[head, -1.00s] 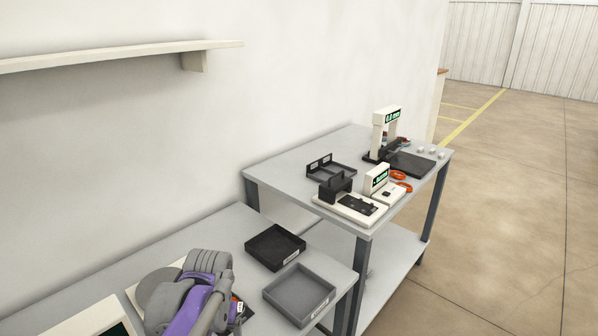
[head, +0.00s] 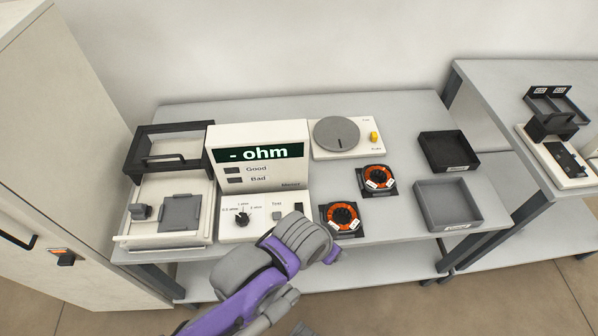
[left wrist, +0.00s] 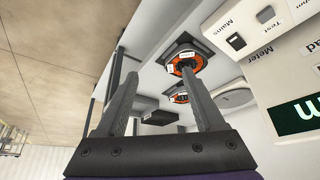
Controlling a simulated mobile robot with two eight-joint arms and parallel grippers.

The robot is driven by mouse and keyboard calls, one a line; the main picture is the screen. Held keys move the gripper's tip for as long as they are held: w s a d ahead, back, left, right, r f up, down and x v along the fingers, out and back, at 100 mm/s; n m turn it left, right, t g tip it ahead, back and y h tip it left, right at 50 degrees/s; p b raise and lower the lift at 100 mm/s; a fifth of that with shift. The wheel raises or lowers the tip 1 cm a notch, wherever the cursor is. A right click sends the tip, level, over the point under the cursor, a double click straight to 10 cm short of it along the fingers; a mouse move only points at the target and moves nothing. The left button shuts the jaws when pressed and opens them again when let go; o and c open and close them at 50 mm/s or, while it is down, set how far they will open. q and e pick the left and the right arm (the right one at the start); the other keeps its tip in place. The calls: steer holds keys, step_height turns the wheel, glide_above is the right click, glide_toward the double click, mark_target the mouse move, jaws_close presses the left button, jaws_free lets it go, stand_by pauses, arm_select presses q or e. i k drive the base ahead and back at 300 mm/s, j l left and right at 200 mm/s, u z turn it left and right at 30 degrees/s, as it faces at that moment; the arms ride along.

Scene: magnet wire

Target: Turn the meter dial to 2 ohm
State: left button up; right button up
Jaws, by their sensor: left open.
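The meter (head: 262,150) stands on the bench in the head view, its screen reading "- ohm". Its black dial (head: 242,218) is on the low front panel, left of the Test button (head: 277,215). The dial's small labels and pointer are hard to read. My left arm reaches in from below, its grey wrist just right of and in front of the panel; its fingers are mostly hidden there. In the left wrist view my left gripper (left wrist: 158,76) is open and empty, with the meter panel (left wrist: 285,45) at upper right. The dial is outside that view. My right gripper is not in view.
Two orange coils (head: 342,216) (head: 376,178) in black holders lie right of the meter. A white device with a grey disc (head: 337,134) stands behind. A black tray (head: 449,151) and grey tray (head: 449,204) are at right. A drawer fixture (head: 166,203) is at left.

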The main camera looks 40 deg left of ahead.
mark_target(242, 219)
steer(key=j+u, duration=0.15)
steer(key=u, duration=0.25)
steer(key=j+u, duration=0.15)
steer(key=u, duration=0.25)
steer(key=j+u, duration=0.1)
steer(key=u, duration=0.35)
steer(key=j+u, duration=0.1)
steer(key=u, duration=0.3)
steer(key=i, duration=0.05)
